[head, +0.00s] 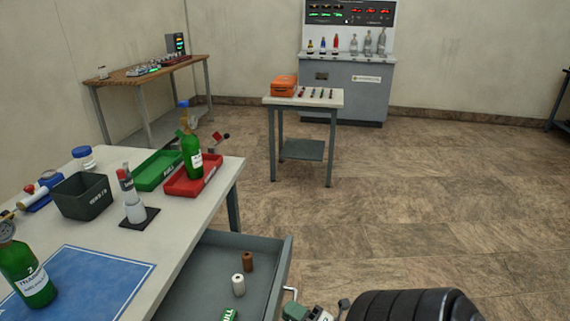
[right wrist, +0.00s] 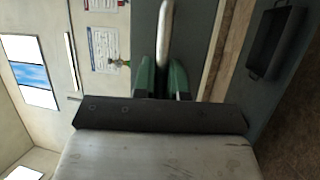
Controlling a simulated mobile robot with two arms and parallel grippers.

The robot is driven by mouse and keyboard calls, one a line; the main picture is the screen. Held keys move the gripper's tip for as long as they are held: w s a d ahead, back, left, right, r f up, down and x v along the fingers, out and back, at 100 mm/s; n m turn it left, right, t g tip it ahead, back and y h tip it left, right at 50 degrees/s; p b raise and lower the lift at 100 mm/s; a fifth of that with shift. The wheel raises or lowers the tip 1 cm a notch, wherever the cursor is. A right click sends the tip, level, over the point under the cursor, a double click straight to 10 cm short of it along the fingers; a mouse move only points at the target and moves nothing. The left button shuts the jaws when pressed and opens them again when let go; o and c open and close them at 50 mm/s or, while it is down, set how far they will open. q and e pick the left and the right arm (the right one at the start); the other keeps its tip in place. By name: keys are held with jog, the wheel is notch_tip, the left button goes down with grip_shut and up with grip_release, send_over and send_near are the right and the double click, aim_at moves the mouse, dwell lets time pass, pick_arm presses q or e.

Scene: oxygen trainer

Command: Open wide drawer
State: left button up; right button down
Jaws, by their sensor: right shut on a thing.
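The wide grey drawer (head: 215,272) under the left workbench stands pulled out, with its inside showing. A brown cylinder (head: 248,262), a white cylinder (head: 238,284) and a green item marked "FULL" (head: 229,315) lie or stand in it. Its metal handle (head: 290,292) is on the drawer's right-hand front. My right gripper (head: 306,312) is at the handle, at the bottom of the head view. In the right wrist view the green fingers of my right gripper (right wrist: 162,75) are shut around the silver handle bar (right wrist: 164,35). My left gripper is not in view.
The workbench (head: 190,222) above the drawer carries a green bottle (head: 27,275), a dark bin (head: 83,196), a green tray (head: 158,170) and a red tray (head: 210,174) with another green bottle (head: 191,150). A small table (head: 335,98) stands farther back. The floor to the right is clear.

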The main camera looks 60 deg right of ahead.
jog(key=c, duration=1.5)
grip_release()
jog(key=shift+o, duration=0.2)
jog(key=shift+s, duration=0.1)
jog(key=s+f+b, duration=0.1)
jog(key=s+f, duration=0.1)
jog(key=s, duration=0.8)
jog(key=shift+s, duration=0.2)
